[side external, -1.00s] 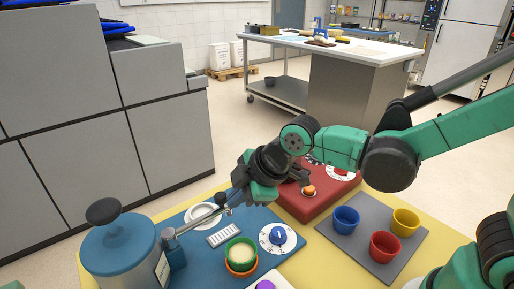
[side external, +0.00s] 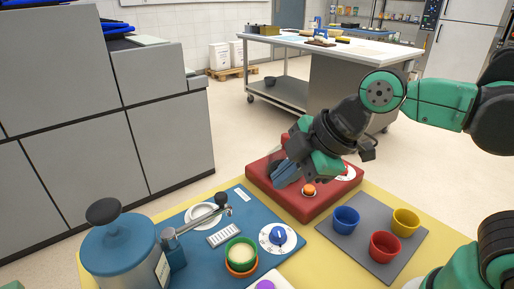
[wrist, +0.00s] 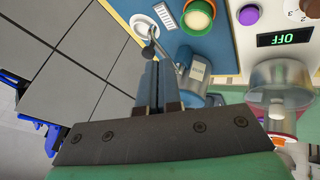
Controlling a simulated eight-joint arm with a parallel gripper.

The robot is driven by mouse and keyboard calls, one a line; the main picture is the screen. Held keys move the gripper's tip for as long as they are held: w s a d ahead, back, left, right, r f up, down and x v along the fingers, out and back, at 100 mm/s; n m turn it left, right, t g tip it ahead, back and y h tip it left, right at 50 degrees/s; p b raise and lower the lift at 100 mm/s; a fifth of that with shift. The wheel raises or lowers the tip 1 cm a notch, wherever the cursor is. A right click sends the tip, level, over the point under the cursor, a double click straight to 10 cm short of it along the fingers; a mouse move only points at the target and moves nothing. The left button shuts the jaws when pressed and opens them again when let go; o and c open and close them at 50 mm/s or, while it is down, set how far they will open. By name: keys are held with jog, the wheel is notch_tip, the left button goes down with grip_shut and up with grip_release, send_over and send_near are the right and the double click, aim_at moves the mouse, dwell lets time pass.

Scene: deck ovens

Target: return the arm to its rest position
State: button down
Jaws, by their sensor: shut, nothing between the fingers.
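My gripper (side external: 286,173) is shut and empty in the side view. It hangs in the air in front of the red box (side external: 310,203), tilted down to the left. In the wrist view its closed fingers (wrist: 159,85) point up the picture, with the blue board (wrist: 205,47) beyond and to the right of them. My arm is bent, its links raised toward the right edge of the side view.
Blue (side external: 345,219), red (side external: 385,247) and yellow (side external: 405,222) cups stand on a grey mat (side external: 367,251). Grey cabinets stand left.

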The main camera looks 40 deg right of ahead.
jog(key=d+f+m+t+h, duration=0.1)
jog(key=d+f+m+h, duration=0.1)
jog(key=d+m, duration=0.6)
jog(key=f+m, duration=0.1)
jog(key=m, duration=0.5)
jog(key=shift+w+d+f+h, duration=0.2)
jog(key=shift+d+h, duration=0.2)
